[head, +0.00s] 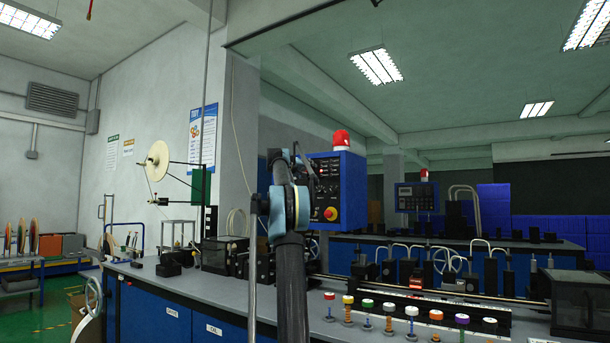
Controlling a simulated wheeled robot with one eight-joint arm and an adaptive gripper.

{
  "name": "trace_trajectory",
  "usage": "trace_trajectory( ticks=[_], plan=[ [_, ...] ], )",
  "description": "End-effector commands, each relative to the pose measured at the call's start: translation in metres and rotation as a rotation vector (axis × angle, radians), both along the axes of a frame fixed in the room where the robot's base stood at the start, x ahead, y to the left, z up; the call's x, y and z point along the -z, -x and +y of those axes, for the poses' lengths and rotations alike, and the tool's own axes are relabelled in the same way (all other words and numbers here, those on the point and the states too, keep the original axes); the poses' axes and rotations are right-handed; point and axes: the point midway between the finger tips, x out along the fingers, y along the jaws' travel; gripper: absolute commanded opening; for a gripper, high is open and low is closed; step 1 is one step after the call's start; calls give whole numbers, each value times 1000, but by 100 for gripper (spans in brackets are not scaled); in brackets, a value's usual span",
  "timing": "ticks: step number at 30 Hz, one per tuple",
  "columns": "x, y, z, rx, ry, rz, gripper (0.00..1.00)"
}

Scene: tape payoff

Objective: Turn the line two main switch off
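A blue control box (350,186) with a dark front panel stands above the bench in the head view, a red beacon (341,139) on its top. A red knob on a yellow base (330,213) sits low on the panel. I cannot read which line it belongs to. A second control box (417,197) with its own beacon stands farther back; its switches are too small to make out. My gripper (309,174) is at the end of my raised arm, at the left side of the nearer box. My arm hides part of it, and I cannot tell whether it touches the panel.
A long grey bench (228,292) with blue cabinets runs across the front. Several colored spools on stands (411,318) line its front right. A tape reel (157,160) hangs on a stand at the left. A handwheel (94,295) stands at the bench's left end. Green floor lies open at far left.

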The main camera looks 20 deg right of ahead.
Motion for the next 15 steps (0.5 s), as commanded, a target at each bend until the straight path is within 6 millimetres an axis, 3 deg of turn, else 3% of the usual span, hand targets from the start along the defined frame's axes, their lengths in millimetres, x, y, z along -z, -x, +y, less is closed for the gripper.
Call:
trace_trajectory(
  ticks=[1, 5, 6, 15],
  plan=[
    [0, 0, 0, 0, 0, 0, 49],
    [0, 0, 0, 0, 0, 0, 19],
    [0, 0, 0, 0, 0, 0, 16],
    [0, -1, 1, -1, 12, 16, 16]
  ],
)
